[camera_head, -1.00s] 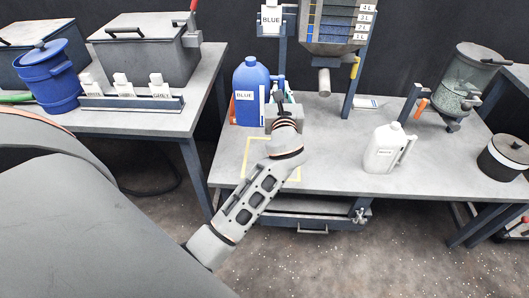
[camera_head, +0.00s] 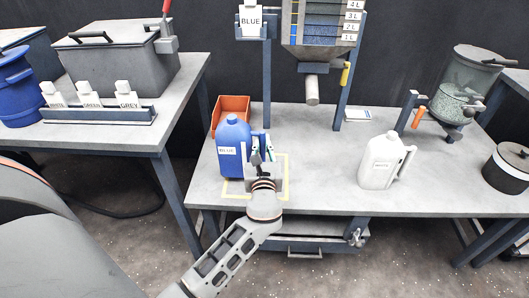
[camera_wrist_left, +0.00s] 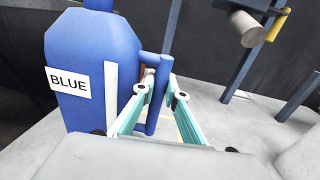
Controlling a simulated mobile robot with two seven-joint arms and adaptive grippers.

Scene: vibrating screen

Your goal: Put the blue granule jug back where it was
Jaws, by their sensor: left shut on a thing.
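The blue granule jug (camera_head: 230,142), with a white BLUE label, stands upright at the left of the middle table. It overlaps the back left of a yellow square outline (camera_head: 288,185); I cannot tell if its base touches the tabletop. My left gripper (camera_head: 262,156) is shut on the jug's handle, on its right side. In the left wrist view the jug (camera_wrist_left: 85,110) fills the left, and the gripper's fingers (camera_wrist_left: 158,100) close around the handle (camera_wrist_left: 153,120). My right gripper is not in view.
An orange bin (camera_head: 234,104) sits just behind the jug. A white jug (camera_head: 378,163) stands to the right, with clear tabletop between. The hopper's spout (camera_head: 312,90) hangs above the table's back. A dark-lidded pot (camera_head: 505,165) stands at the right edge.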

